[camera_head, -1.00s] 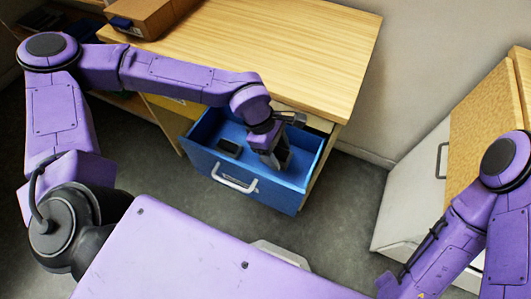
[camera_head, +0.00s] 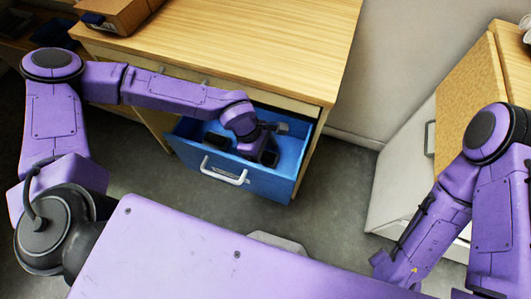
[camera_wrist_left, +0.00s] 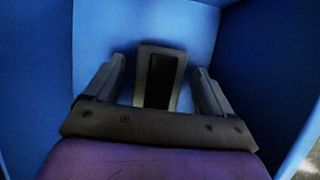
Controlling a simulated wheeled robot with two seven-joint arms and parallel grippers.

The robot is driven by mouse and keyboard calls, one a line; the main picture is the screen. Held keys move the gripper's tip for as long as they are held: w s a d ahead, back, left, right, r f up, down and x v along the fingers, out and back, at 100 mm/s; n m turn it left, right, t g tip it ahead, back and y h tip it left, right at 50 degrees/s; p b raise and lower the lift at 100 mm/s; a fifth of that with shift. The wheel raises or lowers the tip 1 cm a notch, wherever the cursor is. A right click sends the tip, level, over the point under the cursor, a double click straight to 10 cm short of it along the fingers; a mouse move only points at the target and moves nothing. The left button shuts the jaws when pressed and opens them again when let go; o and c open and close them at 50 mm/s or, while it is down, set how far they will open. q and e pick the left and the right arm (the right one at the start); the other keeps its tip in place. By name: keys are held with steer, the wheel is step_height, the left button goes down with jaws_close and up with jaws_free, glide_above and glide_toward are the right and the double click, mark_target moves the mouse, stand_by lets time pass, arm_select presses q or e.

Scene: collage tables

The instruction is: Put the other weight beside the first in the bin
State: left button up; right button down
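The bin is a blue open drawer (camera_head: 181,139) pulled out from under the wooden desk. One dark weight (camera_head: 216,141) lies in its left part. My left gripper (camera_head: 268,157) is down inside the drawer, to the right of that weight. In the left wrist view, a dark block-shaped weight (camera_wrist_left: 161,76) stands between the two fingers of my left gripper (camera_wrist_left: 157,78), with a visible gap on each side, so the gripper looks open around it. My arm hides part of the drawer in the head view. My right gripper is not in view; only its arm shows.
The wooden desk top (camera_head: 235,45) is mostly clear, with a brown box (camera_head: 115,14) at its far left. The drawer has a white handle (camera_head: 224,172) at its front. A white cabinet with a wooden top (camera_head: 468,95) stands at the right.

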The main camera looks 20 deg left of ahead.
arm_select(q)
steer(key=p+v, duration=0.1)
steer(key=v, duration=1.1)
steer(key=shift+r+p, duration=0.2)
steer(key=shift+p, duration=0.1)
